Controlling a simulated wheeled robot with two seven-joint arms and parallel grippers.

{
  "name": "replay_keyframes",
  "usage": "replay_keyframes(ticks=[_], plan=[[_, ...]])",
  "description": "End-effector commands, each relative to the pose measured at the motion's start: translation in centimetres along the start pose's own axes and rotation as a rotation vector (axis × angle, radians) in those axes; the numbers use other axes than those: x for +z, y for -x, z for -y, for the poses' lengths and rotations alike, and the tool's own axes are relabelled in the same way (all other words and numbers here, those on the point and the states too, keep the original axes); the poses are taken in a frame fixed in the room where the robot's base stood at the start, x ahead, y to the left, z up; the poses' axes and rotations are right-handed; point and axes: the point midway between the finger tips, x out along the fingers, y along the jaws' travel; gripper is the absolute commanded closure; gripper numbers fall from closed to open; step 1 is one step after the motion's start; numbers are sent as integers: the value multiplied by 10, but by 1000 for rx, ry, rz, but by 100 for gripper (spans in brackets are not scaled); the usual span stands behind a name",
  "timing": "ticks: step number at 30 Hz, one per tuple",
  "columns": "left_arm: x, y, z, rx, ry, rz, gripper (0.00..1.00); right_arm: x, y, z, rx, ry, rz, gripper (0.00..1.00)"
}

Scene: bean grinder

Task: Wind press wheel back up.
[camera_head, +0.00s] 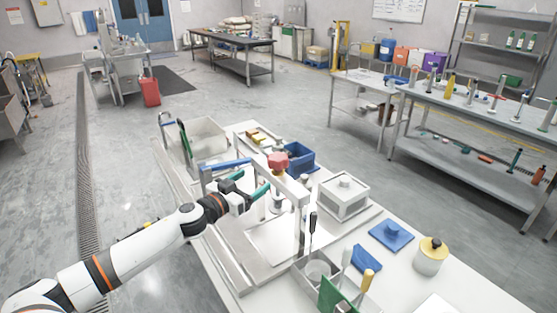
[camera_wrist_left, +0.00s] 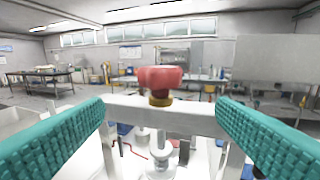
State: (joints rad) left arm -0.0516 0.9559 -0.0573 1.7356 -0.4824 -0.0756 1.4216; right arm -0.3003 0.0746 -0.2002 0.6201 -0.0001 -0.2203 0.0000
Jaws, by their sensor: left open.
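The press wheel is a red, lobed knob (camera_head: 278,162) on top of the crossbeam of a pale metal press frame (camera_head: 301,222). It also shows in the left wrist view (camera_wrist_left: 160,78), on a brass collar above the beam. My left gripper (camera_head: 266,186) is at the press, close to the wheel. In the left wrist view its teal ridged fingers (camera_wrist_left: 160,125) are spread wide, with the wheel ahead between them and not touched. Below the beam a metal press column (camera_wrist_left: 161,158) shows. My right gripper is not in view.
A blue bin (camera_head: 300,157) stands behind the press. A white lidded box (camera_head: 344,194) is to its right. The space above the wheel looks clear.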

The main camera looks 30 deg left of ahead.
Motion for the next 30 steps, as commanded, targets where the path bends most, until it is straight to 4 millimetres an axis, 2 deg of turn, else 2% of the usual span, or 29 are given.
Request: replay_keyframes(ticks=[3,8,24,30], plan=[[14,-5,-5,-36,3,14,20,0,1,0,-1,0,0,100],[16,-16,-5,-38,9,16,20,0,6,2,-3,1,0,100],[17,-101,-1,-37,10,15,20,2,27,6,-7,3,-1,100],[15,-119,0,-38,9,14,20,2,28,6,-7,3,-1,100]])
